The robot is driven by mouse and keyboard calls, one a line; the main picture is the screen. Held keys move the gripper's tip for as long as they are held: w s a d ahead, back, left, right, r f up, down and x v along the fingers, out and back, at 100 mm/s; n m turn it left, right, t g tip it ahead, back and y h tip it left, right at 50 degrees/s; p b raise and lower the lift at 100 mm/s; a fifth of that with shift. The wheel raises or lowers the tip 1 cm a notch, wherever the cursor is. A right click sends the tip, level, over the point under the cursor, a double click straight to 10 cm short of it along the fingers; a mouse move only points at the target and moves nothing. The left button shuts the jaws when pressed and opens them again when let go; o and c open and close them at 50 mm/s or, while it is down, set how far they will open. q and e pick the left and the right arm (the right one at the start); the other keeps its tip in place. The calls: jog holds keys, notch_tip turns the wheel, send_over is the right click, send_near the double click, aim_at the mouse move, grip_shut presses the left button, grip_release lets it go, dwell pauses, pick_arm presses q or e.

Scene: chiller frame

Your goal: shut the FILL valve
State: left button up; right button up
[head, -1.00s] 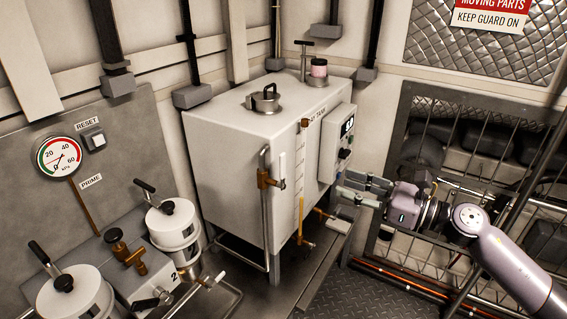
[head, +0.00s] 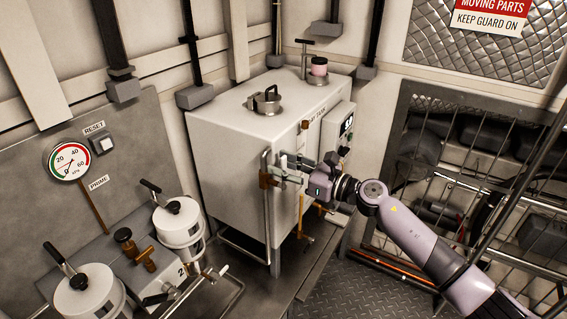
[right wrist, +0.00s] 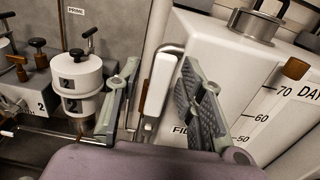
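The FILL valve (head: 265,181) is a brass body on a vertical metal pipe at the near corner of the white day tank. Its white lever handle (right wrist: 158,85) stands nearly upright, alongside the pipe. In the head view my right gripper (head: 287,169) is at the valve and partly hides the handle. In the right wrist view my right gripper (right wrist: 158,70) is open, with one finger on each side of the handle and visible gaps; I cannot tell how deep the handle sits between them. The label beside it is partly hidden. My left gripper is not in view.
The day tank (head: 225,150) stands just behind the valve, with a level scale on its face. White lidded canisters (head: 180,222) with black levers stand at the lower left. A barred guard (head: 455,190) is on the right, beyond my right arm. Some floor (head: 350,295) is clear.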

jog(key=shift+a, duration=0.1)
jog(key=shift+c, duration=0.3)
grip_shut()
dwell(0.6)
